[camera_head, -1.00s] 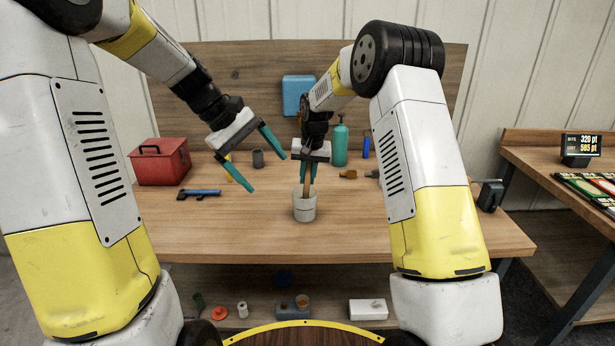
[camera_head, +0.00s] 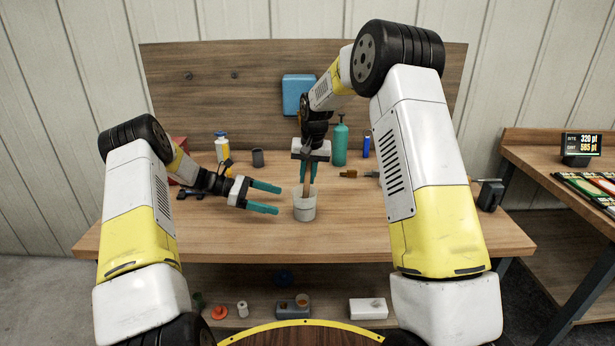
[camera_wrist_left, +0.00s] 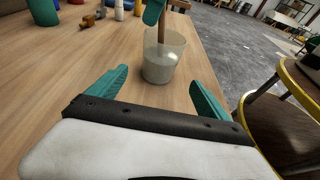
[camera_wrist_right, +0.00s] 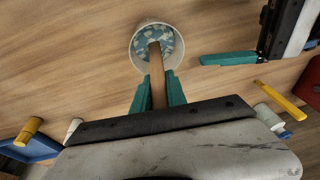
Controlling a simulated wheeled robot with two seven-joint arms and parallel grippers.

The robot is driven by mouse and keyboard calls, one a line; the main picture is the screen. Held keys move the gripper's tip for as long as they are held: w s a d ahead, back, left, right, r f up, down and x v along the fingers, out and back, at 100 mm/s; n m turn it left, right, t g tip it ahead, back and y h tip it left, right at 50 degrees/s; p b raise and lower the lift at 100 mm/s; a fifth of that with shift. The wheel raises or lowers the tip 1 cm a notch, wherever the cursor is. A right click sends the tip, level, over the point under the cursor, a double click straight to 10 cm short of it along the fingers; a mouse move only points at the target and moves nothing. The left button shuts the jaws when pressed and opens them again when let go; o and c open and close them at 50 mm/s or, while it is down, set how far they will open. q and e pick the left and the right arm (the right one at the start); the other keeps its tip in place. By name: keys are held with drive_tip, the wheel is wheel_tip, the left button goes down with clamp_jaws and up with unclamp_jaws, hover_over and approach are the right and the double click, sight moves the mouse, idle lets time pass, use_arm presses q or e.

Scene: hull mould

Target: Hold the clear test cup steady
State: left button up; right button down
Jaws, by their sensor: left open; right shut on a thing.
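The clear test cup (camera_head: 304,207) stands upright on the workbench, looking greyish and see-through. In the right wrist view the cup (camera_wrist_right: 150,30) shows pale blue-grey pieces inside. A wooden stick (camera_wrist_right: 157,75) stands in the cup with its lower end inside. My right gripper (camera_head: 309,172) is shut on the stick above the cup. My left gripper (camera_head: 279,198) is open and level, just left of the cup. In the left wrist view the cup (camera_wrist_left: 163,60) is beyond and between the open fingertips (camera_wrist_left: 160,82), apart from them.
A red toolbox (camera_head: 178,150) is partly hidden behind my left arm. The bench (camera_head: 370,230) is clear in front and right of the cup.

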sight(301, 207)
use_arm(q)
drive_tip(key=shift+w+d+f, duration=0.1)
drive_tip(key=shift+d+f, duration=0.2)
drive_tip(key=shift+x, duration=4.65)
drive_tip(key=shift+r, duration=0.1)
drive_tip(key=c, duration=1)
drive_tip(key=shift+o, duration=0.2)
drive_tip(key=o, duration=1)
drive_tip(key=c, duration=1)
